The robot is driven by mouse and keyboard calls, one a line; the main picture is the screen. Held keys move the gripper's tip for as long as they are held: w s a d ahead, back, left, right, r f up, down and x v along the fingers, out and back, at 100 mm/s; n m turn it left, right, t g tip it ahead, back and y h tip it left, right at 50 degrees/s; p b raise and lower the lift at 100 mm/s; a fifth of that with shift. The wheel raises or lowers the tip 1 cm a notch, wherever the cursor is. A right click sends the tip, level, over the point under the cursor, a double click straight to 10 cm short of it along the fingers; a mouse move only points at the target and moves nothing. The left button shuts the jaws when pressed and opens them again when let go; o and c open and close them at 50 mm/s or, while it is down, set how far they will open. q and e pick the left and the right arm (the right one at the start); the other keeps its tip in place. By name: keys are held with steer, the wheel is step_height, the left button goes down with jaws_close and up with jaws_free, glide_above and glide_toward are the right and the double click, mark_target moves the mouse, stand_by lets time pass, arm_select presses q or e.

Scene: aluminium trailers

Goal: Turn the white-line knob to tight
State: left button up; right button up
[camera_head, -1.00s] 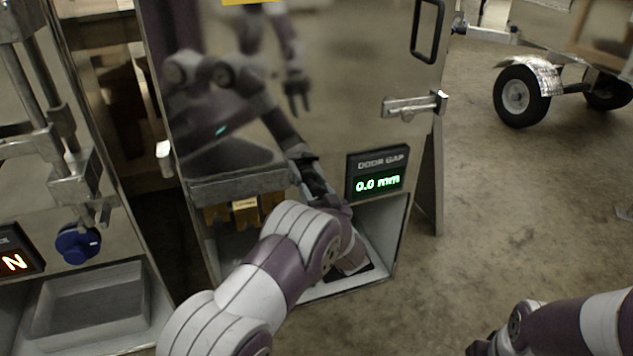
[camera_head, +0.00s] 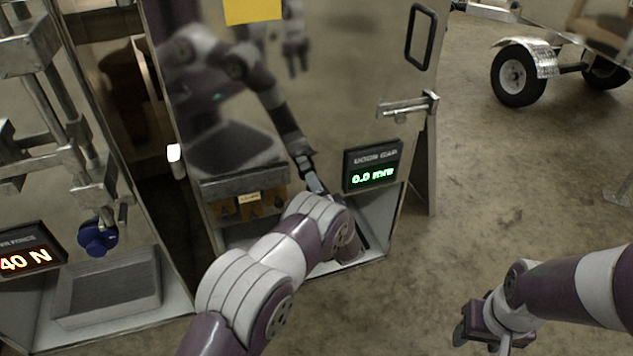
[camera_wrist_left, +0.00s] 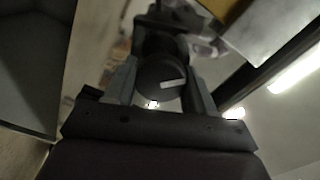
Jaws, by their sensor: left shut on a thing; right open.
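A dark round knob with a short white line (camera_wrist_left: 163,84) sits between the fingers of my left gripper (camera_wrist_left: 162,98) in the left wrist view. The gripper is shut on it, and the white line lies slightly tilted from level. In the head view my left arm reaches to the metal panel left of the DOOR GAP display, and my wrist hides the knob. The DOOR GAP display (camera_head: 372,176) reads 0.0 mm. My right gripper (camera_head: 468,332) is open and empty at the lower right, over the floor.
A door latch (camera_head: 407,106) and black handle (camera_head: 420,37) are at the panel's right. The floor at right is open, with a trailer wheel behind.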

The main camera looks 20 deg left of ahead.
arm_select(q)
steer(key=m+p, duration=0.1)
steer(key=m, duration=0.3)
steer(key=shift+r+m, duration=0.1)
steer(key=shift+m, duration=0.2)
steer(key=m+p, duration=0.1)
steer(key=m, duration=0.3)
steer(key=shift+m, duration=0.3)
steer(key=o, duration=1)
steer(key=shift+w+d+f, duration=0.1)
steer(key=shift+f, duration=0.15)
